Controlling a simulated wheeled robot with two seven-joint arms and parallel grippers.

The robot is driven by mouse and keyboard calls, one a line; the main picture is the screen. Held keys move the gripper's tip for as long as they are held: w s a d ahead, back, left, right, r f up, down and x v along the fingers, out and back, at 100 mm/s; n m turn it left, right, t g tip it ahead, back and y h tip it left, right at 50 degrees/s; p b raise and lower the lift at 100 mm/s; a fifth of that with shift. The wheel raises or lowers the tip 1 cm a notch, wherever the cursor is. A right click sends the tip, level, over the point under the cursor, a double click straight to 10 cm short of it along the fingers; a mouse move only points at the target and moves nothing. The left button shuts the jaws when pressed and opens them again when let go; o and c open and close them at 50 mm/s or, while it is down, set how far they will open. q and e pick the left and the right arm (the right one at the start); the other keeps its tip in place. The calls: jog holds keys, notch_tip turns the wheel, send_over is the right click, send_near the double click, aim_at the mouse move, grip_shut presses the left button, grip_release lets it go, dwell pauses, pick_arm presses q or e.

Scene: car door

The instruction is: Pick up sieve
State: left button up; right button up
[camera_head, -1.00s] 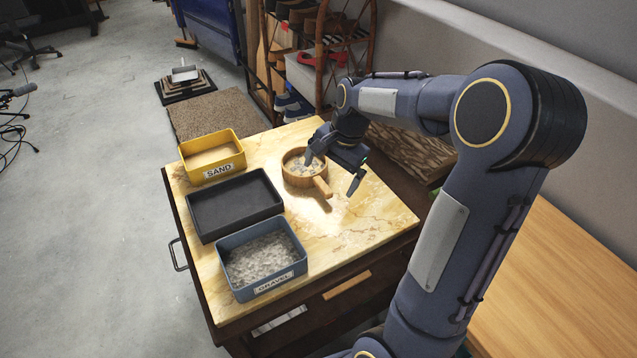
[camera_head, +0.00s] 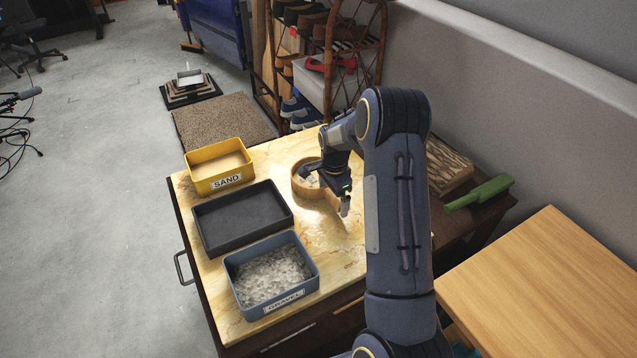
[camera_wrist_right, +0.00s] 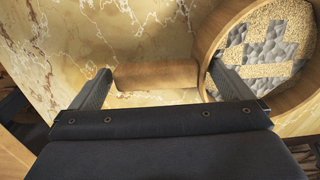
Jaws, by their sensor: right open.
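The sieve (camera_head: 297,185) is a round wooden bowl with a short wooden handle, standing on the marble-look tabletop. In the wrist view its bowl (camera_wrist_right: 207,50) at the right holds grey gravel and sand-coloured grains. Its handle (camera_wrist_right: 157,77) lies between my fingers. My right gripper (camera_head: 327,188) is open over the sieve, one finger at the bowl and the other beyond the handle's end. It also shows in the wrist view (camera_wrist_right: 160,72), where the right finger covers part of the bowl's rim. Contact cannot be told. My left gripper is not in view.
Left of the sieve stand a yellow SAND tray (camera_head: 218,182), an empty black tray (camera_head: 240,215) and a blue GRAVEL tray (camera_head: 268,292) with stones. A green-handled brush (camera_head: 478,193) lies at the right. A shoe rack (camera_head: 325,60) stands behind the table.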

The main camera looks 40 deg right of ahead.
jog(key=shift+f, duration=0.45)
jog(key=shift+c, duration=0.3)
jog(key=c, duration=1)
jog(key=shift+r, duration=0.1)
jog(key=shift+c, duration=0.4)
jog(key=shift+w, duration=0.1)
